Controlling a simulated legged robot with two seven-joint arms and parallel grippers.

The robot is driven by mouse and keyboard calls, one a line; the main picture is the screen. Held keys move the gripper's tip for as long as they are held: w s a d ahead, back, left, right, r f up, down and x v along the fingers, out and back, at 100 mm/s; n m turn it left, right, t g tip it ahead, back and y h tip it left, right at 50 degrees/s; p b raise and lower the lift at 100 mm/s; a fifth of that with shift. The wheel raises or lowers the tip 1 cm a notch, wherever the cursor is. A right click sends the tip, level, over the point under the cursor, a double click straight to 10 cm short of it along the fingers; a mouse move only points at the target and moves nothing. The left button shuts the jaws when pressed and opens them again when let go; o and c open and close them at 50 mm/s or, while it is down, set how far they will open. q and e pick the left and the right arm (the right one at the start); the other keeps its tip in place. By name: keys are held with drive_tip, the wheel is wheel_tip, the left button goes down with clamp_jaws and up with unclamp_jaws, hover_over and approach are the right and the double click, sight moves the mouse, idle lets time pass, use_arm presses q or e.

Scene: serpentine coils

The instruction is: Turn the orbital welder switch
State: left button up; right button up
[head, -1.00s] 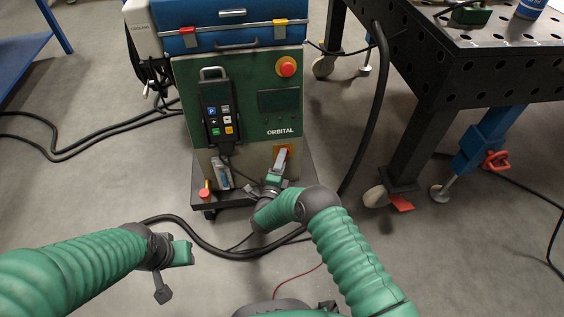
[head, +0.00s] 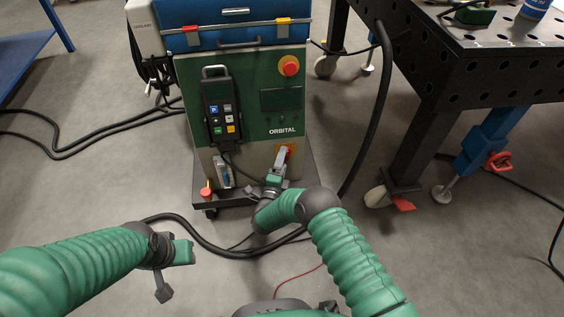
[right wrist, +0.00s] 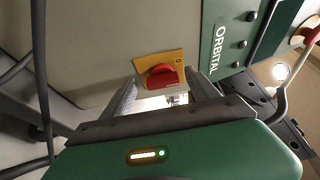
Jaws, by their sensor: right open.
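The orbital welder (head: 243,100) is a green and grey cabinet marked ORBITAL. Its switch (right wrist: 161,77) is a red knob on a yellow-orange plate, low on the grey panel. In the head view the plate (head: 291,150) is partly hidden by my right gripper (head: 281,158). In the right wrist view my right gripper (right wrist: 163,90) is open, its two fingers pointing at the panel on either side of the knob. Contact with the knob cannot be told. My left gripper (head: 182,252) is away from the cabinet at lower left; its fingers are not clear.
A blue case (head: 235,30) sits on the cabinet. A black pendant (head: 222,110) hangs on its front, and a red button (head: 289,66) is at upper right. A black perforated table (head: 470,70) stands at right. Dark cables (head: 190,238) run across the floor.

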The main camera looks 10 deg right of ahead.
drive_tip(key=shift+s, duration=0.1)
drive_tip(key=p+v, duration=0.7)
drive_tip(key=v, duration=0.9)
drive_tip(key=shift+s+a, duration=0.15)
drive_tip(key=shift+s, duration=0.2)
drive_tip(key=shift+w+f, duration=0.1)
